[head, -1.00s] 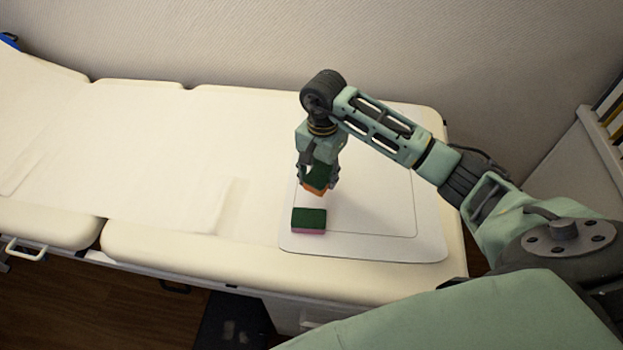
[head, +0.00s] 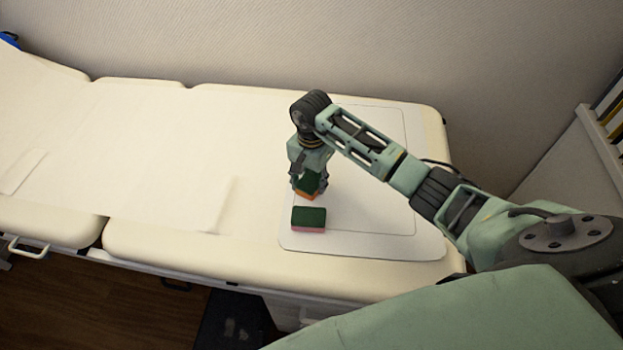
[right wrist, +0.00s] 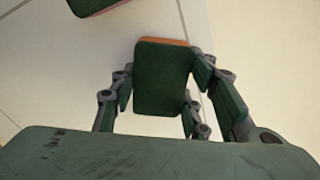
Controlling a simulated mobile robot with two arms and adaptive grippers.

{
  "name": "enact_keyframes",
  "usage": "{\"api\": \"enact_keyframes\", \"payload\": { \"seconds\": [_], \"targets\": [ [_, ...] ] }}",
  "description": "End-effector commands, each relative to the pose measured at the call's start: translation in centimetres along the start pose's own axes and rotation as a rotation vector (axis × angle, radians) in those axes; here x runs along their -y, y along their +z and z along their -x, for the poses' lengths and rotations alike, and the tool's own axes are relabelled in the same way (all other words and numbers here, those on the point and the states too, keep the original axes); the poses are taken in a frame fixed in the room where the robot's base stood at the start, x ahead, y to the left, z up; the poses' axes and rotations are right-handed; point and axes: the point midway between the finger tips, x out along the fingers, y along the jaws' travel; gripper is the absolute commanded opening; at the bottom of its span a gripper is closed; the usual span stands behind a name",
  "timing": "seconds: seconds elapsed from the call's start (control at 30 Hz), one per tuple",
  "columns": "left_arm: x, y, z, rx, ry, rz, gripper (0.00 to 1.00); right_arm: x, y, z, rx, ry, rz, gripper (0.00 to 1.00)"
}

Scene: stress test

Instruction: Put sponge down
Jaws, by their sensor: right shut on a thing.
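An orange sponge with a dark green top (head: 308,184) is between the fingers of my right gripper (head: 309,182), which is shut on it. In the right wrist view the held sponge (right wrist: 162,78) sits between the two fingers (right wrist: 160,95), its green face toward the camera and an orange edge showing. A second sponge, pink with a green top (head: 309,218), lies on the white mat (head: 370,244) just in front of the held one. Part of it shows at the top of the right wrist view (right wrist: 95,5). I cannot tell whether the held sponge touches the mat. My left gripper is out of view.
The mat lies on a cream padded couch (head: 160,245) with its back near the wall (head: 250,50). The mat's right part is clear. A white paper sheet (head: 150,175) covers the couch to the left. A white cabinet (head: 570,160) stands at the right.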

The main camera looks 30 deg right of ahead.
Motion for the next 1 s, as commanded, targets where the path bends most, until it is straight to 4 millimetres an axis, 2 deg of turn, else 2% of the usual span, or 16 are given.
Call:
{"api": "enact_keyframes", "payload": {
  "seconds": [0.03,0.23,0.63,0.77,1.0],
  "targets": [
    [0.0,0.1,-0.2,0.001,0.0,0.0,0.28,0.0,0.0,-0.1,0.0,-0.001,0.0,0.44],
    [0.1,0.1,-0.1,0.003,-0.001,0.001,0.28,0.0,0.0,-0.1,0.0,0.0,0.0,0.61],
    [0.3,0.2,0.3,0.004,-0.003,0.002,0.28,0.0,-0.1,0.5,-0.001,-0.001,-0.001,0.61],
    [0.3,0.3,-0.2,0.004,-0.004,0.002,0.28,0.1,-0.2,2.5,-0.005,-0.004,0.0,0.61],
    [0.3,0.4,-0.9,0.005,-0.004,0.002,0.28,0.1,-0.2,7.7,-0.005,-0.004,0.001,0.61]
  ]
}}
